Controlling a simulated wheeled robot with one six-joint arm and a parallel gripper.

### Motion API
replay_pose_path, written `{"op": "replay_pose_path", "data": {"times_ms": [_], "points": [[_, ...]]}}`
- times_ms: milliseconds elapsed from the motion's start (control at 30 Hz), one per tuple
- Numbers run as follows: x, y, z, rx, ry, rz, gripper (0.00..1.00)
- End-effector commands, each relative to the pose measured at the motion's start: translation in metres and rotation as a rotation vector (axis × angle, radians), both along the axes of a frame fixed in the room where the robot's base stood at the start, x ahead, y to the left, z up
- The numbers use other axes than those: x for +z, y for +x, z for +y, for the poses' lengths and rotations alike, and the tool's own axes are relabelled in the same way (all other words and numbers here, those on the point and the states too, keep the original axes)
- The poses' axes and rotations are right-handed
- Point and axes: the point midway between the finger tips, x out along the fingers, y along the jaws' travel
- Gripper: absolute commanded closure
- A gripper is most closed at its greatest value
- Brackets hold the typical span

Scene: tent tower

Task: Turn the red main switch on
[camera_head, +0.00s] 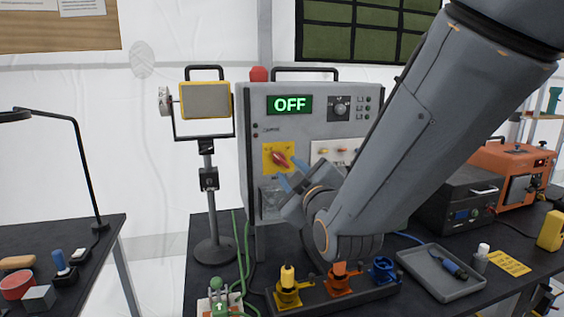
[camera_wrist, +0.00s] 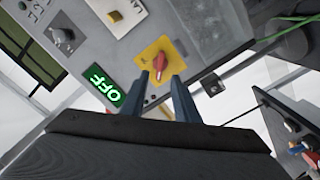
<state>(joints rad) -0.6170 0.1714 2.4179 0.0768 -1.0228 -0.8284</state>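The red main switch (camera_head: 280,159) is a red rotary handle on a yellow square plate (camera_head: 269,150), on the front of a grey control cabinet (camera_head: 249,214). The display (camera_head: 290,104) above it reads OFF in green. In the wrist view the red switch (camera_wrist: 159,64) lies just beyond the fingertips, its handle tilted. My gripper (camera_head: 292,174) is in front of the switch, with its two blue-grey fingers apart. In the wrist view the gripper (camera_wrist: 162,82) is open, with the switch between or just ahead of the tips; contact cannot be told.
Other knobs (camera_head: 340,108) and a white panel sit on the cabinet. Below, a rack holds yellow, orange and blue connectors (camera_head: 383,269). A grey tray (camera_head: 441,272) lies to the right. A lamp on a stand (camera_head: 207,105) is left of the cabinet.

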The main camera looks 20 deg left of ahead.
Motion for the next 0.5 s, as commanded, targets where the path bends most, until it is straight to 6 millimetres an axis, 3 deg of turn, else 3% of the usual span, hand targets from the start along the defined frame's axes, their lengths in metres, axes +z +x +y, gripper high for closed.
{"op": "replay_pose_path", "data": {"times_ms": [500], "points": [[0.000,0.056,0.033,-0.001,0.000,0.003,0.72]]}}
